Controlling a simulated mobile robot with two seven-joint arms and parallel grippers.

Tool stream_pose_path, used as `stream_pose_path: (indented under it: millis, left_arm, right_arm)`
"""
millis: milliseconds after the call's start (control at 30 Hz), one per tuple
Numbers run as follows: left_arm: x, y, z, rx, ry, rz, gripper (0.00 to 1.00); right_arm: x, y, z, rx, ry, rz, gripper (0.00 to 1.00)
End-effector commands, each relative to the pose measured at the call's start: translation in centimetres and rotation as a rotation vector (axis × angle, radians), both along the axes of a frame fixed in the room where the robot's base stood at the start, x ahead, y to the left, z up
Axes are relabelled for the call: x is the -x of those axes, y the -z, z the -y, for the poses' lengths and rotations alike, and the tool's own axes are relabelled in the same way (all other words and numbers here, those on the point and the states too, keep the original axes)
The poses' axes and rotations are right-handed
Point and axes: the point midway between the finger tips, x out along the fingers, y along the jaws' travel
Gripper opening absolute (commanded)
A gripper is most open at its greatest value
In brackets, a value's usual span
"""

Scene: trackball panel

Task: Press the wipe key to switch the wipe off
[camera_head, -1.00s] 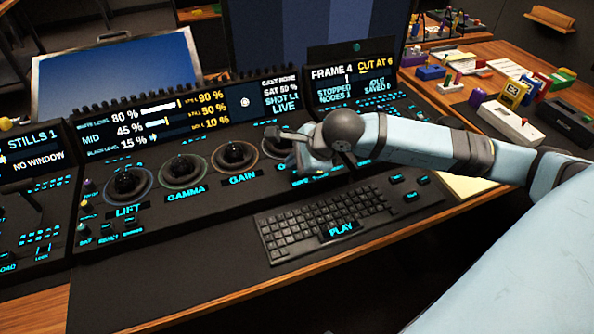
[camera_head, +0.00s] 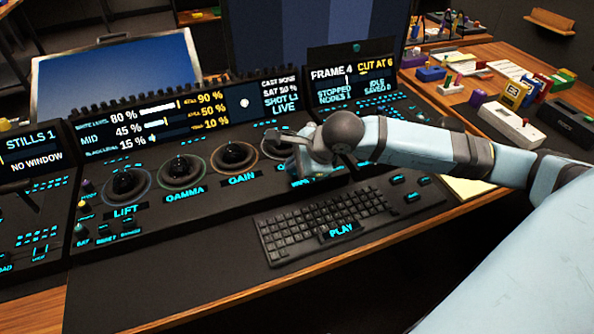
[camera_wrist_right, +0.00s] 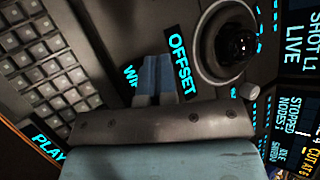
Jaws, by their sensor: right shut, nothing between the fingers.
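The wipe label (camera_wrist_right: 131,80) is partly visible in the right wrist view, its end covered by my fingers. The wipe key itself I cannot make out; my fingers seem to hide it. My right gripper (camera_head: 287,136) is shut and empty, above the panel at the rightmost trackball. In the right wrist view its blue fingertips (camera_wrist_right: 157,62) lie together between the wipe label and the offset label (camera_wrist_right: 181,65). I cannot tell whether they touch the panel. My left gripper is not in view.
The offset trackball (camera_wrist_right: 238,42) sits close beside my fingers, with a small knob (camera_wrist_right: 250,91) near it. The gain trackball (camera_head: 234,156) is to the left. A keyboard (camera_head: 325,222) lies in front. Screens (camera_head: 352,82) stand behind.

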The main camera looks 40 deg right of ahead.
Motion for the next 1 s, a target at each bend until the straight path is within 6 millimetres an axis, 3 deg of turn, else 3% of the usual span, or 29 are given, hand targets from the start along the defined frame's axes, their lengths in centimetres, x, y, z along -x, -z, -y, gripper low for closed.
stream_pose_path:
  millis: [1000]
  left_arm:
    - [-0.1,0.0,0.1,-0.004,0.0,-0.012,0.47]
  right_arm:
    - [-0.1,-2.8,0.0,0.0,0.0,0.0,0.0]
